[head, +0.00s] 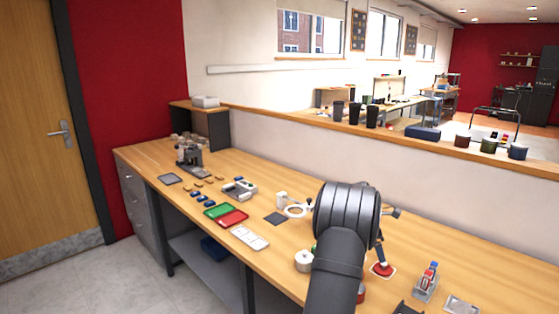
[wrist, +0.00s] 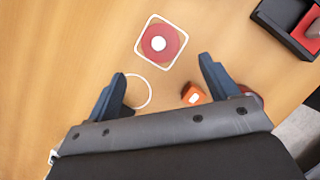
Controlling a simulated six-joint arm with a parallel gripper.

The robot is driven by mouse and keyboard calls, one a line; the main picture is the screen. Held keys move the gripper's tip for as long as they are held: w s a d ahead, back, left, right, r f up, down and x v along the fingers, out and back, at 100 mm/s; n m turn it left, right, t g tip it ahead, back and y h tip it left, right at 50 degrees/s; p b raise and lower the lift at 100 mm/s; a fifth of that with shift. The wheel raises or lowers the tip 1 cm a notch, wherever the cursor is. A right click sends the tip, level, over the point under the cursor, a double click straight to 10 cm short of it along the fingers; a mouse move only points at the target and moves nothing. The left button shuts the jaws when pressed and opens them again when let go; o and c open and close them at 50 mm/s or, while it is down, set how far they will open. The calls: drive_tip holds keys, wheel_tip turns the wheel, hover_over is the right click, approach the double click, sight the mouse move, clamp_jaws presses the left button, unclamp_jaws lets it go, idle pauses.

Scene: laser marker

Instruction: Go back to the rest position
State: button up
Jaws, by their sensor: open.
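My gripper (wrist: 161,66) shows in the wrist view with its two dark blue fingers spread wide apart. Nothing is held between them. The fingers point down toward the wooden bench. Ahead of them lies a white-edged square pad with a red disc and white centre (wrist: 159,42). In the head view my dark arm covers the middle right of the bench and hides most of my gripper. A dark blue upright piece beside it, over the red patch (head: 382,269), may be one finger; I cannot tell.
An orange block (wrist: 193,95) sits near the right finger, and a white ring (wrist: 137,91) lies by the left one. A dark tray (wrist: 272,14) with a red inside is at the upper right. Green (head: 219,211) and red (head: 232,218) trays lie left of my arm.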

drive_tip(key=x, duration=0.7)
drive_tip(key=shift+d+f, duration=0.15)
drive_tip(key=shift+f, duration=0.2)
wheel_tip(320, 180, up, 4)
drive_tip(key=shift+f, duration=0.1)
drive_tip(key=s+d+r, duration=0.5)
drive_tip(key=s+r, duration=0.3)
drive_tip(key=s, duration=0.3)
drive_tip(key=s+a+r, duration=0.3)
drive_tip(key=s+a, duration=0.7)
drive_tip(key=a, duration=0.1)
drive_tip(key=w+a+f, duration=0.2)
drive_tip(key=w, duration=0.1)
drive_tip(key=w+a+f, duration=0.2)
drive_tip(key=w+f, duration=0.1)
drive_tip(key=w+a+f, duration=0.2)
drive_tip(key=w+f, duration=0.1)
drive_tip(key=shift+w+a, duration=0.35)
drive_tip(key=shift+a, duration=0.05)
